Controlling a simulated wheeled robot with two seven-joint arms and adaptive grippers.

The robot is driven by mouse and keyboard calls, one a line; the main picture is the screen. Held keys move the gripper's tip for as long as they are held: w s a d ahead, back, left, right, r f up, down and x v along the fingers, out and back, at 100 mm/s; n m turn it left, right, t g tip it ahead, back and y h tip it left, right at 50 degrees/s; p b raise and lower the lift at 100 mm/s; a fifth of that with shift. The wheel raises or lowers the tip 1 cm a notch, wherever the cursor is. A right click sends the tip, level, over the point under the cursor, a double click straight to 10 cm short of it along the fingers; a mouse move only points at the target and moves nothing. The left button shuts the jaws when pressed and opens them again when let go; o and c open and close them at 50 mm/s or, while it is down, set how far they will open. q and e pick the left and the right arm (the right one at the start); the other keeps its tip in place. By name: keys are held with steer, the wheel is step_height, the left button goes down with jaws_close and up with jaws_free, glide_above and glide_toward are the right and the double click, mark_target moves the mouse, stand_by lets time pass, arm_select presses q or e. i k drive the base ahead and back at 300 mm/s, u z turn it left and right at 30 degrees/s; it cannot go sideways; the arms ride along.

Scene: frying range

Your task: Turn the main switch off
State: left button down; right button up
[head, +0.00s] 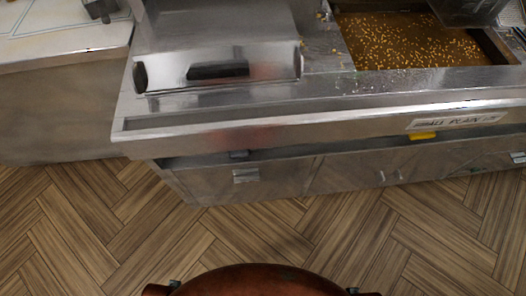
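I cannot clearly make out the main switch in the head view. The steel frying range (300,128) fills the upper part of the view. A small yellow piece (423,135) shows under its front edge at the right, just below a white label plate (458,121). A small dark part (238,154) sits under the front edge at the left. I cannot tell whether either one is a switch. Neither of my grippers is in view.
A closed steel lid (218,70) with a dark handle is at the left of the range. An oil vat (405,42) with floating crumbs is at the right. Cabinet doors (345,172) are below. A pale counter (62,38) stands at left. The wood floor (250,225) in front is clear.

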mark_target(232, 155)
steer(key=z, duration=1.25)
steer(key=k, duration=1.05)
steer(key=u, duration=1.5)
steer(key=i, duration=0.5)
steer(key=z, duration=0.05)
